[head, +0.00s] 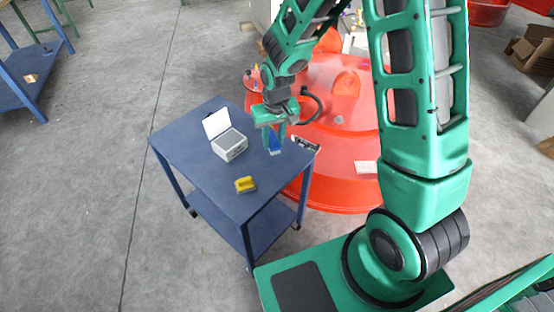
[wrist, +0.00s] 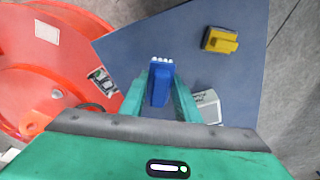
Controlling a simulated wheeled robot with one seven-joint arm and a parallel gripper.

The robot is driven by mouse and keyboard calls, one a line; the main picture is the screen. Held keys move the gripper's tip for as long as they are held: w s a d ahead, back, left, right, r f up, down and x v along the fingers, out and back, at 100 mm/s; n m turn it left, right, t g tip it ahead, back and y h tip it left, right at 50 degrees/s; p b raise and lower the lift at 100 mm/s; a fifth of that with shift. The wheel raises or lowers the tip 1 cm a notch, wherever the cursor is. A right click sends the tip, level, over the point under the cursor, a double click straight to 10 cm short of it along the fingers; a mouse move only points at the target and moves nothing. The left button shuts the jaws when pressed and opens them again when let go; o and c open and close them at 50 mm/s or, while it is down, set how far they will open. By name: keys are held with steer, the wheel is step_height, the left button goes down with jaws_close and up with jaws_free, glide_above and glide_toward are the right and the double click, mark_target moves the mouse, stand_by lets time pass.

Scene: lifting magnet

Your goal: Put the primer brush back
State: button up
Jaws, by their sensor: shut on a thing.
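My gripper (head: 273,134) is shut on a blue thing (head: 275,147) over the blue cart top. In the wrist view the gripper's two green fingers (wrist: 160,95) hold this blue thing (wrist: 159,88) between them. It has a row of white tips at its far end and looks like the primer brush. I cannot tell whether it touches the cart. A white box (head: 230,146) with its lid open stands on the cart, to the left of the gripper. In the wrist view the box (wrist: 208,107) is partly hidden behind the right finger.
The blue cart (head: 205,180) also carries a yellow thing (head: 245,184) near its front edge and a small black-and-white item (head: 305,143) at its right edge. A large red lifting magnet (head: 340,130) stands close on the right. The cart's front left is clear.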

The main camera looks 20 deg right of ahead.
steer(key=s+a+r, duration=0.3)
steer(key=s+a, duration=0.3)
steer(key=w+d+f, duration=0.4)
steer(key=w+d, duration=0.1)
steer(key=w+d+f, duration=0.2)
steer(key=d+f, duration=0.1)
steer(key=shift+w+d, duration=0.15)
steer(key=shift+f, duration=2.1)
steer(key=o, duration=0.9)
steer(key=shift+f, duration=0.1)
steer(key=shift+o, duration=0.2)
step_height(320, 180, up, 12)
steer(key=s, duration=0.1)
steer(key=shift+s, duration=0.2)
